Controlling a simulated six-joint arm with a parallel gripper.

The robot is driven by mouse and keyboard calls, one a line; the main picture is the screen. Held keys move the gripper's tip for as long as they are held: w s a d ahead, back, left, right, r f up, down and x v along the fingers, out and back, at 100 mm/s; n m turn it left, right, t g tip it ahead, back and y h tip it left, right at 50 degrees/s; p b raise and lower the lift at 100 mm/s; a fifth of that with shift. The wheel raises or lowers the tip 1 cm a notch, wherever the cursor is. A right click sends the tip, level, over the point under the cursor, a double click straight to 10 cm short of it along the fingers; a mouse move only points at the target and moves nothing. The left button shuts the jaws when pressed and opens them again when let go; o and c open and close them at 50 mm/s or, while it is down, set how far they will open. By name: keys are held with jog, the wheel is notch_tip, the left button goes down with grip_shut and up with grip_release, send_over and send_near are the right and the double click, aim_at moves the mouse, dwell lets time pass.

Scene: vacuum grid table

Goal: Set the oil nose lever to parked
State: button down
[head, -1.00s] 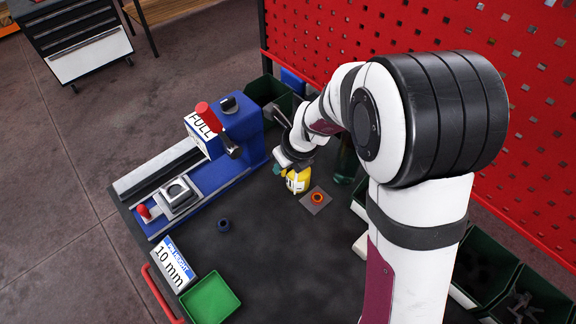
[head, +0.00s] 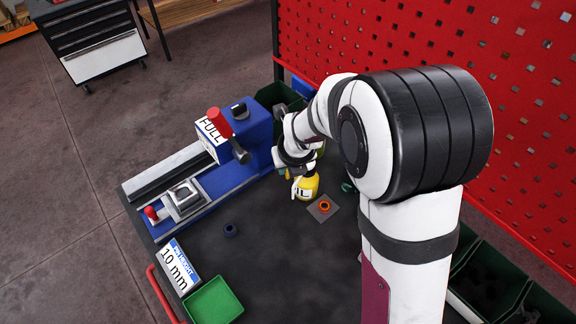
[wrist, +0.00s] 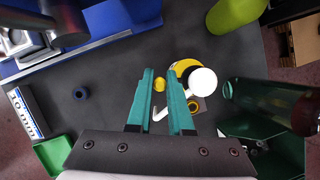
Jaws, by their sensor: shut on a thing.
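The yellow oil bottle (head: 308,188), with a dark-lettered white label, stands upright on the dark table, beside a small grey pad. In the wrist view its yellow body (wrist: 186,66) shows under a round white cap (wrist: 203,80). A small yellow knob (wrist: 160,85) and a thin bent white piece (wrist: 159,114) lie between my fingers; I take the knob to be the oil nose lever. My gripper (wrist: 160,74) has teal fingers, shut on it with a narrow gap. In the head view my gripper (head: 286,172) is at the bottle's left side, partly hidden by my wrist.
A blue machine (head: 215,160) with red-knobbed levers stands left. An orange ring lies on the grey pad (head: 314,211). A green glass bottle (wrist: 270,105) stands close to my gripper. A green tray (head: 213,302) is in front; the table's middle is mostly clear.

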jog(key=c, duration=0.8)
grip_release()
jog(key=v, duration=1.5)
jog(key=shift+s+r, duration=0.15)
jog(key=shift+r, duration=0.25)
